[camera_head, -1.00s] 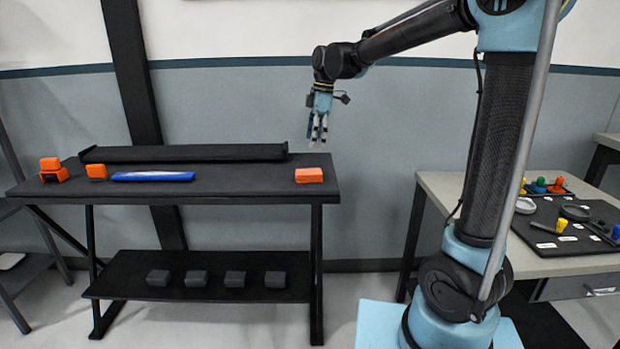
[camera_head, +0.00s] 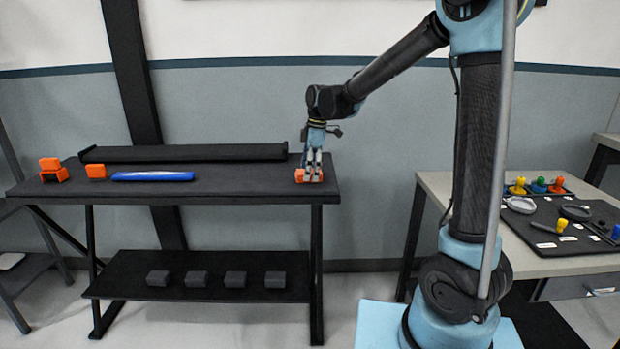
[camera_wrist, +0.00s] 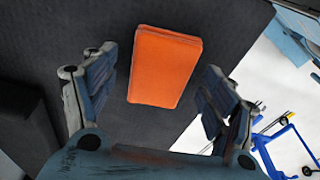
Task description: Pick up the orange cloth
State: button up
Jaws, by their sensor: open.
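The orange cloth (camera_head: 300,176) is a folded, block-like piece on the right end of the dark table (camera_head: 240,187). In the wrist view the orange cloth (camera_wrist: 165,66) lies ahead of and between the spread fingers, and no contact shows there. My gripper (camera_head: 312,177) is open and points down at the cloth. In the head view its fingers cover part of the cloth. The wrist view shows both fingers of my gripper (camera_wrist: 155,95) apart, one on each side of the cloth.
Other orange pieces (camera_head: 96,171) (camera_head: 53,170) and a blue roll (camera_head: 152,176) lie to the left on the same table. A long black bar (camera_head: 185,153) runs along its back. Several dark blocks (camera_head: 235,279) rest on the lower shelf. The tabletop left of the cloth is clear.

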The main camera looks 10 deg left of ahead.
jog(key=shift+f, duration=0.1)
jog(key=c, duration=1)
jog(key=shift+c, duration=0.2)
notch_tip(320, 180, up, 10)
jog(key=o, duration=0.3)
jog(key=c, duration=0.3)
